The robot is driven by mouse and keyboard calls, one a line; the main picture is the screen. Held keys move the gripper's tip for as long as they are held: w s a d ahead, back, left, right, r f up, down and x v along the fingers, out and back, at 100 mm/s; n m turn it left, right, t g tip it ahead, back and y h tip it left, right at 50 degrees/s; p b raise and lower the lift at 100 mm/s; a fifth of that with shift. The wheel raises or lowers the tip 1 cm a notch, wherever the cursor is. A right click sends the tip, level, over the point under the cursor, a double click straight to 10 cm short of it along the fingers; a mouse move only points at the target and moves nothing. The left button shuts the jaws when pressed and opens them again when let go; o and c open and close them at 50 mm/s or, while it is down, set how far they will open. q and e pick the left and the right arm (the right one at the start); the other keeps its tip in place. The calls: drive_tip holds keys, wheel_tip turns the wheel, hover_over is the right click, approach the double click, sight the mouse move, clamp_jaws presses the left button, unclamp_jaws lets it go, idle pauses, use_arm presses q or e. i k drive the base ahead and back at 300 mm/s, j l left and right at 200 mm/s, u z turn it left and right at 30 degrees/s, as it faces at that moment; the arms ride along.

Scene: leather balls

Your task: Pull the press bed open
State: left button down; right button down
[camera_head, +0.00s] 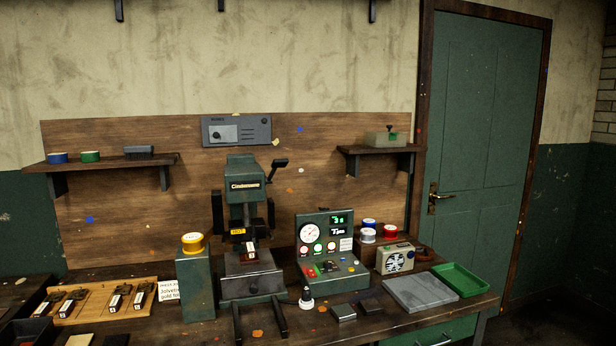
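The press (242,185) is a dark green machine labelled "Cinderstamp", standing upright on the bench with a lever handle (279,164) at its upper right. Its bed (252,284) is a dark grey block low at the front, under the press head. Two dark rails (280,318) reach forward from the press base towards the bench's front edge. The bed sits back near the press column, behind the front ends of the rails. Neither of my grippers is in view.
A control box (328,250) with a gauge stands right. A white-tipped bottle (306,298) and small grey blocks (343,312) lie right of the rails. A wooden tray (95,300) lies left, a grey slab (420,292) right.

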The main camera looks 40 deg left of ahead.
sight(263, 278)
drive_tip(key=u, duration=1.45)
